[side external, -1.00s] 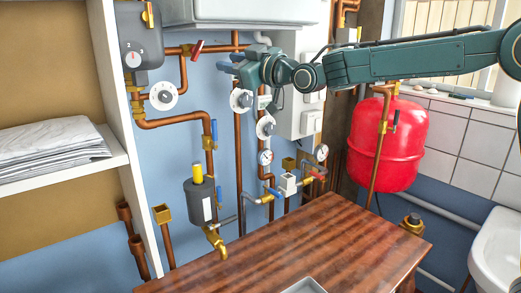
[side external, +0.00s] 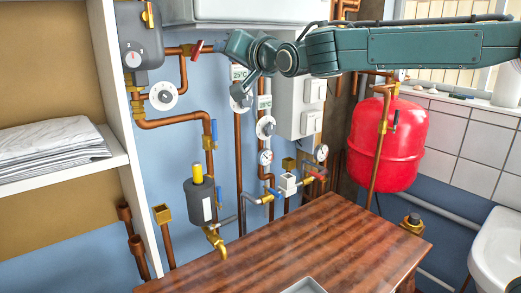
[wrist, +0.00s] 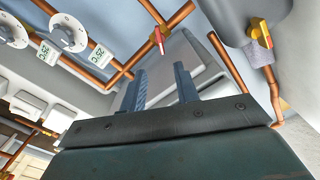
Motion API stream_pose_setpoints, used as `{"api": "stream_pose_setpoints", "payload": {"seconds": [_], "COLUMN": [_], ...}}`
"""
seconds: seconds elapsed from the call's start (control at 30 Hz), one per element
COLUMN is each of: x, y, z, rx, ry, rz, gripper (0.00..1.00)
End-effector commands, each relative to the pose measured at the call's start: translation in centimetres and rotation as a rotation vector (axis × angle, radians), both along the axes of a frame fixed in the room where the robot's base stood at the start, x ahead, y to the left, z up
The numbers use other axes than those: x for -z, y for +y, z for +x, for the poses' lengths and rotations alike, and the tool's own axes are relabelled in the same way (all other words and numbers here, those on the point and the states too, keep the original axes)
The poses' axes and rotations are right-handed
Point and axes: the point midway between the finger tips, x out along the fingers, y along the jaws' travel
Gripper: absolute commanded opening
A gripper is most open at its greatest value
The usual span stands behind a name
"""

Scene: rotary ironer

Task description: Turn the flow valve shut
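A small valve with a red handle (side external: 196,47) sits on the copper pipe at the upper left of the side view. It also shows in the wrist view (wrist: 158,40), above and beyond my fingertips. I cannot tell from any marking which valve is the flow valve. My gripper (wrist: 160,73) is open, with its two fingers apart and nothing between them. In the side view its body is just right of the red handle, apart from it, and its fingers are not clearly visible.
Two white dials with 25°C displays (side external: 239,73) hang close below my gripper. A grey box (side external: 140,38) with a yellow handle is at the left. Several blue-handled valves sit lower on the pipes. A red tank (side external: 388,145) stands right; the wooden table (side external: 290,240) is mostly clear.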

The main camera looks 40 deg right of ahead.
Motion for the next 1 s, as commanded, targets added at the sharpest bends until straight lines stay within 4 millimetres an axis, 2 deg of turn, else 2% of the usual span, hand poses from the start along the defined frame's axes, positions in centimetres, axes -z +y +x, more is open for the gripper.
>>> {"api": "stream_pose_setpoints", "payload": {"seconds": [0.37,1.0], "x": [0.0,0.1], "y": [0.0,0.0], "z": [1.1,7.2], "rx": [0.000,0.000], "ry": [-0.001,0.000], "rz": [-0.003,-0.003], "gripper": [0.31,0.31]}}
